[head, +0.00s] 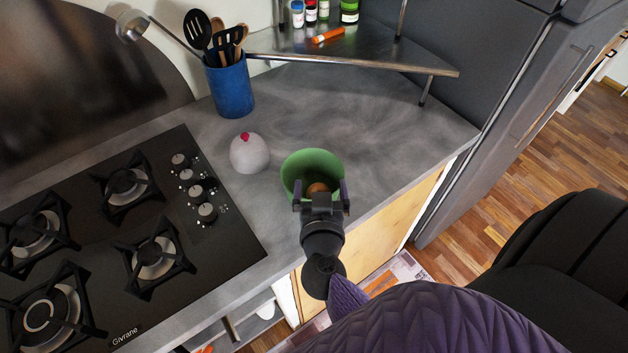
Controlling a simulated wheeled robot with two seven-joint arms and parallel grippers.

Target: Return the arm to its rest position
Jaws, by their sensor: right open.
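My right gripper (320,192) reaches in from the lower right and is open at the near side of a green bowl (312,160) on the grey counter. A small brown round thing (318,187) shows inside the bowl, between the fingers and partly hidden by the gripper. I cannot tell whether the fingers touch the bowl. My left gripper is not in view.
A white dome with a red top (249,153) stands left of the bowl. Behind it are a blue utensil holder (231,88) and a metal corner shelf (350,57) with jars. A black gas hob (110,230) fills the left. The counter right of the bowl is clear.

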